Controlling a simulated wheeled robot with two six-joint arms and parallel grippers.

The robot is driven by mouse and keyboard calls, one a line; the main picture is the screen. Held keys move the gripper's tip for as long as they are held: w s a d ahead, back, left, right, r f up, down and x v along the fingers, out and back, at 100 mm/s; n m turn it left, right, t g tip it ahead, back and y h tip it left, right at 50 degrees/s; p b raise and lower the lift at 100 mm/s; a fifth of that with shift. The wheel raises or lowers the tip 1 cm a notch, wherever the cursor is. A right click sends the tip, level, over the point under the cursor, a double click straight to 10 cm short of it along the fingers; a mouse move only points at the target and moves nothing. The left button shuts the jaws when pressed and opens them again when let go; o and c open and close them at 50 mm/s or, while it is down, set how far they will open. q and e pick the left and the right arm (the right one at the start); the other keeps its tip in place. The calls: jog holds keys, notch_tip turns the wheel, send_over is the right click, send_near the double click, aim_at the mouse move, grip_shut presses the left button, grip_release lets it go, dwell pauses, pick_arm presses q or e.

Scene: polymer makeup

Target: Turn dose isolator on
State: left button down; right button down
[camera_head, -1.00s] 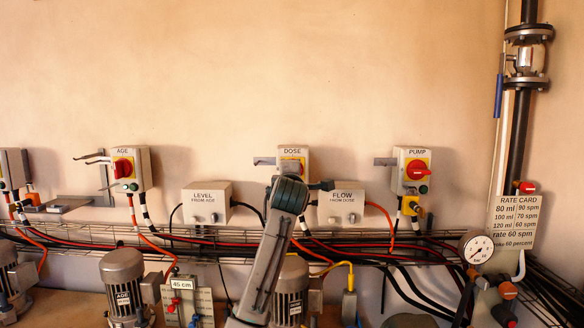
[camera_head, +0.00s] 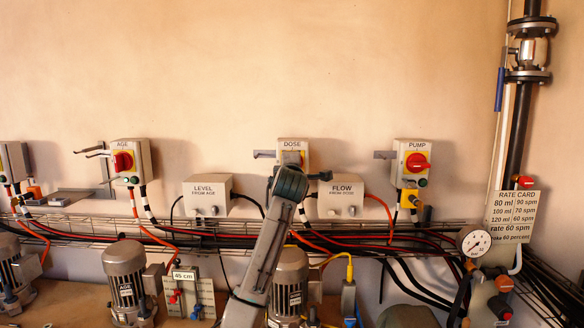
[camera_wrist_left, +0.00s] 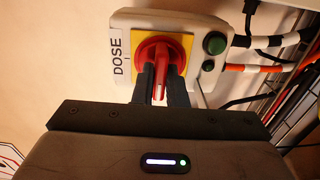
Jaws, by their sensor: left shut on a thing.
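The dose isolator is a pale box (camera_head: 302,146) labelled DOSE on the wall, with a yellow plate; my own arm hides its lower part in the head view. In the left wrist view the box (camera_wrist_left: 197,22) is turned sideways, its label along the left. My left gripper (camera_wrist_left: 163,92) is shut on this handle, a dark finger on each side. A green button (camera_wrist_left: 214,43) and a dark button sit beside the handle. My right gripper is not in view.
Similar isolators labelled AGE (camera_head: 133,175) and PUMP (camera_head: 424,148) flank it. LEVEL (camera_head: 208,188) and FLOW (camera_head: 341,187) boxes sit lower. Cables run along a wire tray (camera_head: 225,238) below, above motors (camera_head: 124,272). The wall above is bare.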

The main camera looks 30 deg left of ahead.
pick_arm(q)
jog(key=shift+f, duration=0.1)
jog(key=shift+m+p, duration=0.65)
jog(key=shift+m, duration=8.25)
jog(key=shift+f, duration=0.1)
